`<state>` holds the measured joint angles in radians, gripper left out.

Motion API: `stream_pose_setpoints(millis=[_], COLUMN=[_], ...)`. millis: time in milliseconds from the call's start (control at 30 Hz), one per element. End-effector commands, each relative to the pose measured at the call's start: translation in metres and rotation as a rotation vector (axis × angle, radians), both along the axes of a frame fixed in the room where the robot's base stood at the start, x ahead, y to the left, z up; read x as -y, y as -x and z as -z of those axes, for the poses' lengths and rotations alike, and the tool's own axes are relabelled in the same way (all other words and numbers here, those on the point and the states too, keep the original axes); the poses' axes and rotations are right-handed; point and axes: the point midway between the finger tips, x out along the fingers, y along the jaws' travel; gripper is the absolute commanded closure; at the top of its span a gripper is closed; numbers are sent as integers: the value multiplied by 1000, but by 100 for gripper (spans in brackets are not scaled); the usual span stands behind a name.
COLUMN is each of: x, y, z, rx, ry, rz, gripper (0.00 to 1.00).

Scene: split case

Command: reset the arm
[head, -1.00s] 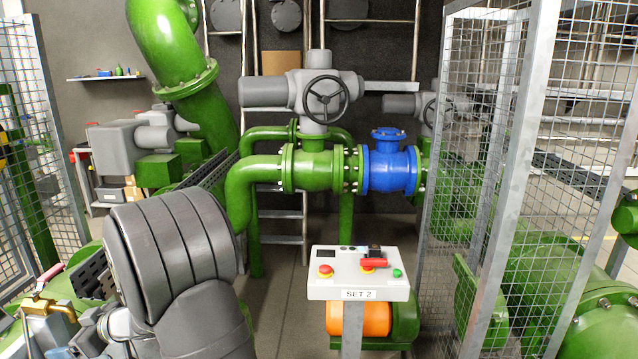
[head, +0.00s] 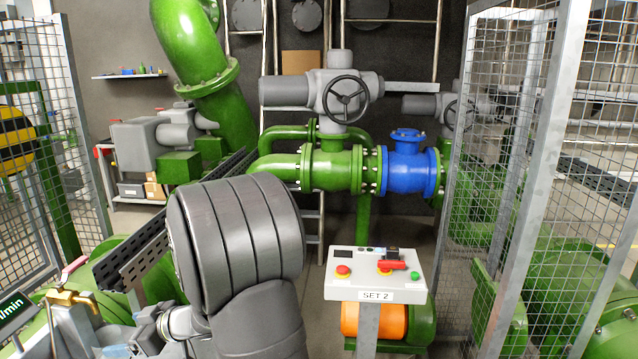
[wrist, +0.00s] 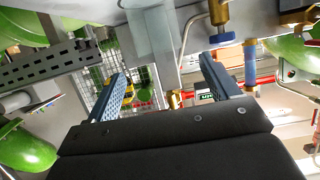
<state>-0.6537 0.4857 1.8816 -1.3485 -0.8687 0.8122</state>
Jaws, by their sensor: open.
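My gripper (wrist: 162,70) shows in the wrist view with its two blue-grey fingers wide apart. Nothing is held between them. Past the fingers are a grey plate, a brass fitting (wrist: 174,99) and thin pipework; I cannot tell whether a finger touches any of these. In the head view, the thick dark grey, ribbed link of my arm fills the lower middle-left.
A white control box (head: 375,291) marked SET 2 stands right of my arm. Behind are green pipes (head: 330,170), a blue valve body (head: 408,172) and a grey handwheel (head: 346,100). Mesh fences stand left and right (head: 545,140).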

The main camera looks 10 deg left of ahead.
Motion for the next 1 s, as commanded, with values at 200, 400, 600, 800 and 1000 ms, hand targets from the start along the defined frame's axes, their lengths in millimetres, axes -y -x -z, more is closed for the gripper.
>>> stream_pose_setpoints(millis=[200,400,600,800,1000], x=[-43,-81,-90,-60,-20], y=[1,1,0,-1,-2], z=[16,30,7,-3,-3], rx=[-1,-1,5,-1,0], ry=[0,1,-5,0,0], rz=[-3,-2,0,6,5], gripper=[19,19,19,19,19])
